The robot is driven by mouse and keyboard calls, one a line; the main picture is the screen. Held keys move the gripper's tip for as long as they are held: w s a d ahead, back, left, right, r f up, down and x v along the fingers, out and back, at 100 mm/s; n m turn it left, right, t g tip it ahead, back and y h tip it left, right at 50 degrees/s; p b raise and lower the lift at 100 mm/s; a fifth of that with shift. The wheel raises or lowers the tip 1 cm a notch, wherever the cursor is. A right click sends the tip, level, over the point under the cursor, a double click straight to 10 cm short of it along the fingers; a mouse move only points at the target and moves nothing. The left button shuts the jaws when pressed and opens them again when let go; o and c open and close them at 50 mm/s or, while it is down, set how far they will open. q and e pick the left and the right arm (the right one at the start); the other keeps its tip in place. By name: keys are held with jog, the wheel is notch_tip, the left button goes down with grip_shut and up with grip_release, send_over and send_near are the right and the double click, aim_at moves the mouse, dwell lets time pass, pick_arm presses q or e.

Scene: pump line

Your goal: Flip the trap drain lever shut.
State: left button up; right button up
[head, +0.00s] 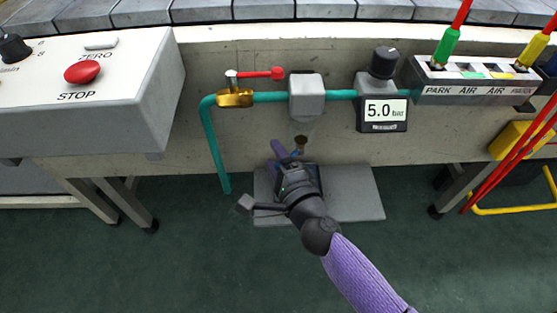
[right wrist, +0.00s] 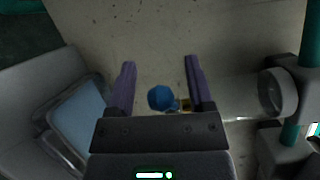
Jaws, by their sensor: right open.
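The trap, a grey box (head: 305,92) with a tapered lower end, sits on the teal pipe in the head view. Below it a small brass drain part (head: 301,140) shows, with a bit of blue, the lever (head: 297,153), just beside my right gripper (head: 286,149). In the right wrist view the lever's blue end (right wrist: 161,97) lies between the two purple fingers of my right gripper (right wrist: 160,64), which are apart. A little brass (right wrist: 185,104) shows right of the blue end. The lever's full length and angle are hidden. My left gripper is out of view.
A brass valve (head: 235,97) with a red handle is on the pipe to the left. A gauge unit reading 5.0 bar (head: 385,112) stands right of the trap. A grey slab (head: 355,190) lies on the floor below. A STOP panel (head: 90,110) juts out at left.

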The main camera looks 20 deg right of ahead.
jog(key=s, duration=0.5)
jog(key=shift+s+d, duration=0.1)
jog(key=shift+d, duration=0.15)
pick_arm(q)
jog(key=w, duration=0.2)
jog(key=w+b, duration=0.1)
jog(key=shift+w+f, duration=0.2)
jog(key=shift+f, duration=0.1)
pick_arm(e)
jog(key=s, duration=0.4)
jog(key=shift+s+d+r, duration=0.15)
jog(key=shift+s+d, duration=0.1)
jog(key=shift+s, duration=0.05)
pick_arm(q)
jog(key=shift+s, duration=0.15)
